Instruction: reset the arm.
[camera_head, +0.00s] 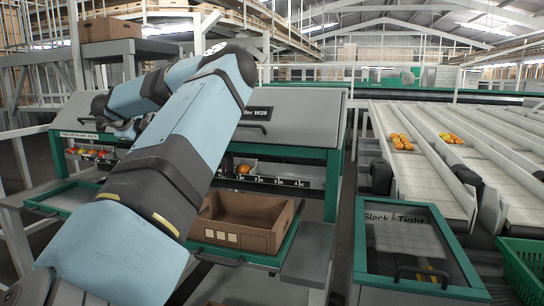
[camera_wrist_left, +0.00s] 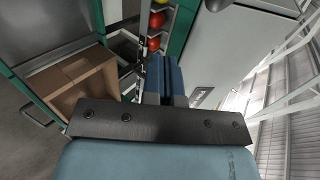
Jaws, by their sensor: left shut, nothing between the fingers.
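My left arm (camera_head: 150,170) rises from the bottom left of the head view, bends at the top and folds back to the left over the work station. My left gripper (camera_wrist_left: 163,78) shows in the left wrist view with its two blue-grey fingers together, shut and empty. I cannot make its fingertips out in the head view. My right arm and right gripper are not in view.
An open cardboard box (camera_head: 243,233) sits on the station's green-edged shelf; it also shows in the left wrist view (camera_wrist_left: 78,74). Red tomatoes (camera_wrist_left: 154,43) lie in a rack near the fingers. A green-framed panel (camera_head: 410,240) and conveyors (camera_head: 428,180) stand right.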

